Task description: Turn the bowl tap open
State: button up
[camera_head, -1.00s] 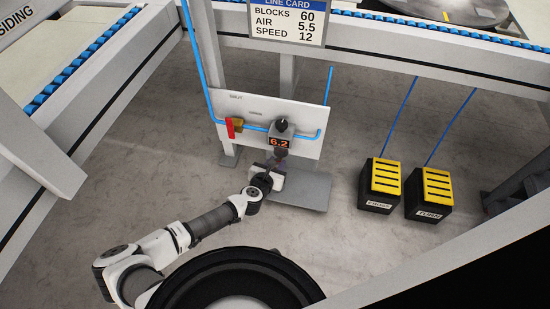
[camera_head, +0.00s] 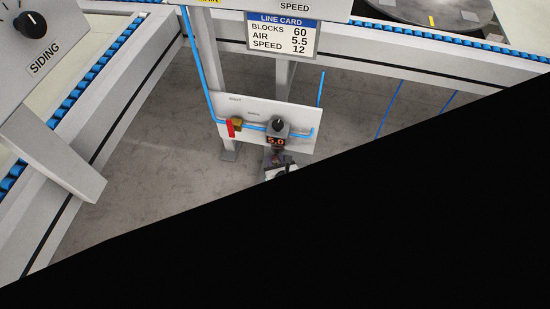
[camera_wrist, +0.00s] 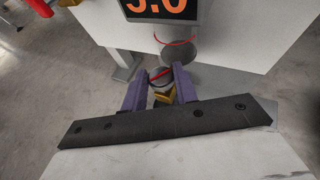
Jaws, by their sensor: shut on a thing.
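The bowl (camera_wrist: 178,53) is a grey cylinder with a red ring, hanging below the regulator's display (camera_wrist: 162,9). Under it, a small tap (camera_wrist: 164,96) with brass and red parts sits between the purple fingers of my gripper (camera_wrist: 160,82). My gripper is shut on the tap. The fingers hide part of it, so I cannot tell how far it is turned. In the head view the regulator display (camera_head: 276,141) reads 5.0 in orange below a black knob (camera_head: 278,125). My gripper (camera_head: 278,163) shows just below it, cut off by a black area.
A white panel (camera_head: 300,120) carries the regulator, a blue air line (camera_head: 212,90) and a brass valve (camera_head: 237,124) with a red handle (camera_head: 230,130). A line card (camera_head: 283,35) reads blocks 60, air 5.5, speed 12. Black covers the head view's lower right.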

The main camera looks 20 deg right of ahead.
dwell(0.4)
jog(key=o, duration=1)
jog(key=shift+c, duration=0.2)
jog(key=p+v, duration=0.4)
jog(key=v, duration=0.9)
jog(key=shift+s+p, duration=0.35)
jog(key=shift+s, duration=0.05)
jog(key=shift+r, duration=0.1)
